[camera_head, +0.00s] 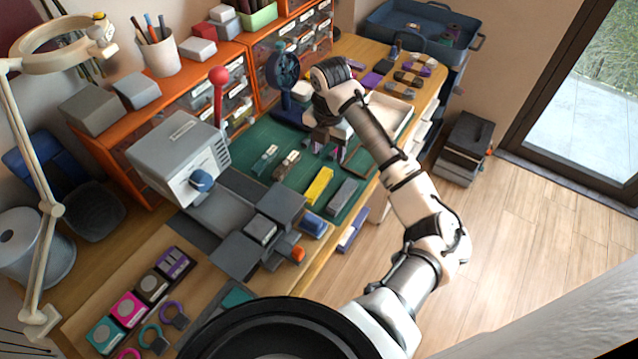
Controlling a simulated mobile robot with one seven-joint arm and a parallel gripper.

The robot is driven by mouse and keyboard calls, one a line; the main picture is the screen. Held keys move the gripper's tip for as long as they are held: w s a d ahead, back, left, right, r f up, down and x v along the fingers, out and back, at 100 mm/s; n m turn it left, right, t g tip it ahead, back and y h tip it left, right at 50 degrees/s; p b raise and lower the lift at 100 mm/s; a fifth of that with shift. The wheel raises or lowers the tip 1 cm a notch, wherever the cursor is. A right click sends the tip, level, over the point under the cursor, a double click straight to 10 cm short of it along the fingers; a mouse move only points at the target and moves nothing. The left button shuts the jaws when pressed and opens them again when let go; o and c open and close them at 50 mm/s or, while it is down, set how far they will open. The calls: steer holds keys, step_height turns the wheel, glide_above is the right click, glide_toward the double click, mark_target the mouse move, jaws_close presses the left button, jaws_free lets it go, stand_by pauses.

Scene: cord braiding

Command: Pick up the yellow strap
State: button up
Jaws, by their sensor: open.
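The yellow strap (319,186) lies on the green mat (247,147) on the workbench, as a short flat yellow piece set at a slant. A grey block (343,196) lies just to its right. My gripper (330,152) hangs over the mat behind the yellow strap, apart from it. Its jaws are open, small in this view and partly hidden by my wrist. I cannot see anything between them.
A grey machine (178,158) with a red-knobbed lever stands to the left. Grey blocks (275,208) and a blue piece (313,225) lie in front of the strap. A white tray (388,112) is at the back right. Other small pieces (286,163) lie left of my gripper.

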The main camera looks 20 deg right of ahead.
mark_target(326, 173)
step_height(326, 173, down, 2)
steer(key=shift+f, duration=0.25)
steer(key=f+p, duration=0.1)
steer(key=f, duration=0.1)
steer(key=f+p, duration=0.1)
steer(key=f, duration=0.1)
steer(key=shift+s+a+f+p, duration=0.1)
steer(key=shift+s+a+p, duration=0.15)
steer(key=shift+p, duration=0.05)
steer(key=shift+f, duration=0.5)
steer(key=c, duration=1)
steer(key=shift+c, duration=0.2)
steer(key=shift+r, duration=0.1)
